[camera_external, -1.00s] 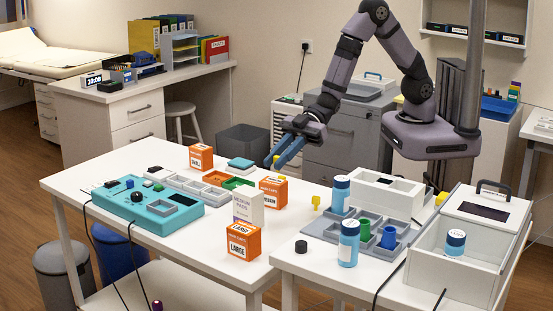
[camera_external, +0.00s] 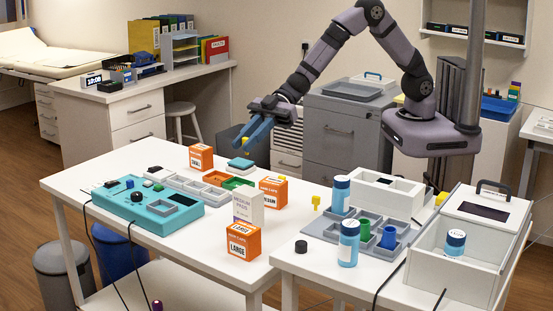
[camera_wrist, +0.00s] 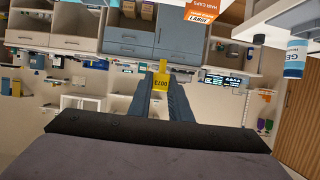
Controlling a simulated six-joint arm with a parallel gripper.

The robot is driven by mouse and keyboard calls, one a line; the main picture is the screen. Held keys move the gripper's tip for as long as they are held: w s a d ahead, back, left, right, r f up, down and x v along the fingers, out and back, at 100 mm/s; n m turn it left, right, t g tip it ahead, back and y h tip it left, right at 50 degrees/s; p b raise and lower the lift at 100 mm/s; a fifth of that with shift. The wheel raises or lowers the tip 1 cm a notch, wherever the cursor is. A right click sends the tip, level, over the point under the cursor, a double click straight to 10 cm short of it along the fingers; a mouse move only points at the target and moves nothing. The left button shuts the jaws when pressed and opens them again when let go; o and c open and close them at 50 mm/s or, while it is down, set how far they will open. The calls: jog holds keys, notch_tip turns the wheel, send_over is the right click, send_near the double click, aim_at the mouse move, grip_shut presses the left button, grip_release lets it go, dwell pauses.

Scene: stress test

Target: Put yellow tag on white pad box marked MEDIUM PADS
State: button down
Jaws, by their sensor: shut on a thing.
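My gripper (camera_external: 254,136) is raised above the far side of the left table, in front of the grey cabinets. Its blue fingers are shut on a yellow tag (camera_wrist: 161,79), printed with small digits, at the fingertips. The tag shows only as a small yellow spot in the external view (camera_external: 245,140). The white pad box marked MEDIUM PADS (camera_external: 248,206) stands upright on the left table, behind the orange LARGE box (camera_external: 243,240). My gripper is well above and behind it, apart from it.
Orange boxes marked SMALL (camera_external: 201,157) and MEDIUM (camera_external: 274,191) stand near the pad box. Another yellow piece (camera_external: 316,201) stands to its right. A teal console (camera_external: 150,207) lies at left. Blue bottles (camera_external: 348,243) and a grey divided tray (camera_external: 325,229) are on the right table.

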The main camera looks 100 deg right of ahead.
aim_at(248, 191)
jog(key=shift+f+p, duration=0.55)
jog(key=shift+f, duration=4.4)
jog(key=shift+f, duration=0.2)
jog(key=c, duration=1.6)
grip_release()
jog(key=shift+c, duration=0.2)
jog(key=shift+r, duration=0.1)
jog(key=shift+r, duration=0.15)
jog(key=b+v, duration=0.2)
jog(key=v, duration=1)
jog(key=shift+b, duration=0.4)
